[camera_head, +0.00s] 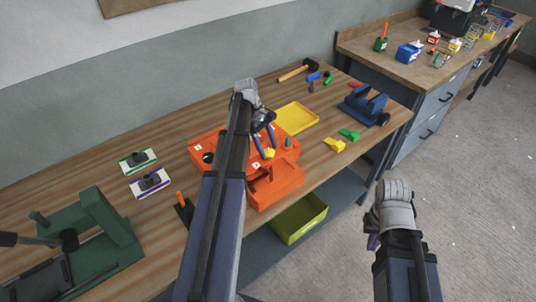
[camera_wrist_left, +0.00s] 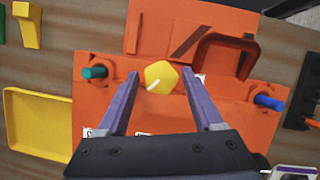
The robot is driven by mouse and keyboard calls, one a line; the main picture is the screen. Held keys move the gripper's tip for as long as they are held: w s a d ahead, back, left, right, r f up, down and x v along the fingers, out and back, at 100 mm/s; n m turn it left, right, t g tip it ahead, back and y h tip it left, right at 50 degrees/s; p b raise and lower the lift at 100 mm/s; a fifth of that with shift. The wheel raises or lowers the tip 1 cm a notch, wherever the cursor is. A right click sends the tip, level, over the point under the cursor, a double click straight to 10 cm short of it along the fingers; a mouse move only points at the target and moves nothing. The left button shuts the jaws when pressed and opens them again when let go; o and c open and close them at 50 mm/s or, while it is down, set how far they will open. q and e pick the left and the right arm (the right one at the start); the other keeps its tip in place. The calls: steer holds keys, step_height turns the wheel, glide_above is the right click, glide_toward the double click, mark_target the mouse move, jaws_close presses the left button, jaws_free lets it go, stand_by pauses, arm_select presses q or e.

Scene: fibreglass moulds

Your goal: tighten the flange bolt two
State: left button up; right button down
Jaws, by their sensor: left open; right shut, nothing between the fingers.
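The orange mould (camera_head: 276,188) sits on the wooden bench, with a yellow bolt head (camera_head: 269,153) on its flange. In the left wrist view the yellow head (camera_wrist_left: 160,75) is rounded and many-sided with a white mark line. My left gripper (camera_head: 266,148) is open over it, with the purple fingertips on either side and a gap showing. A green bolt (camera_head: 288,143) also shows in the left wrist view (camera_wrist_left: 95,72), where a blue bolt (camera_wrist_left: 268,102) is on the opposite side. Number labels are too small to read surely. My right gripper (camera_head: 373,241) is shut and empty, away from the mould.
A yellow tray (camera_head: 297,119) lies behind the mould. A blue fixture (camera_head: 364,105), hammer (camera_head: 296,71) and small yellow and green pieces lie on the bench. A green press-like fixture (camera_head: 82,245) stands at the left. A lime bin (camera_head: 298,219) sits below the bench.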

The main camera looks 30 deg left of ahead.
arm_select(q)
steer(key=shift+d+f, duration=0.15)
steer(key=shift+f, duration=0.2)
arm_select(e)
steer(key=shift+f, duration=0.3)
arm_select(q)
jaws_close()
steer(key=shift+w+m+g, duration=0.1)
steer(key=shift+m+g, duration=0.4)
steer(key=shift+m, duration=0.7)
steer(key=shift+m+g+y, duration=0.4)
steer(key=shift+m, duration=0.8)
jaws_free()
steer(key=shift+r, duration=0.1)
